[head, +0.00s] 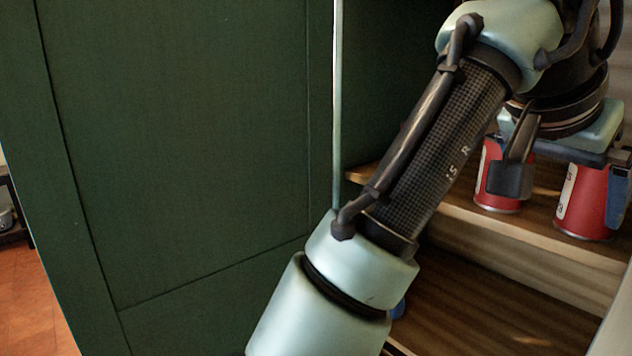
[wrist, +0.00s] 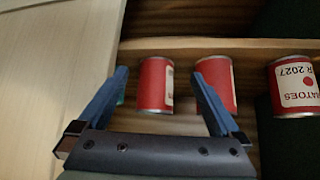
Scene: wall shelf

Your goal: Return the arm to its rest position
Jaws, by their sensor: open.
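My gripper (head: 562,203) is at the upper right of the head view, in front of the shelf; it also shows in the wrist view (wrist: 160,78). Its blue-grey fingers are spread apart with nothing visibly clamped. In the wrist view one red can (wrist: 155,84) appears between the fingers, and a second red can (wrist: 216,80) is partly covered by the right finger. Two red cans (head: 497,183) and (head: 583,203) show in the head view near the fingers. I cannot tell whether the fingers touch them. My arm crosses the head view diagonally.
A third can (wrist: 292,86) with a white label stands right of the gripper. The cans are on a wooden shelf (head: 560,243). A dark green cabinet panel (head: 190,140) fills the left side. A small blue thing (head: 399,309) is mostly hidden behind my arm.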

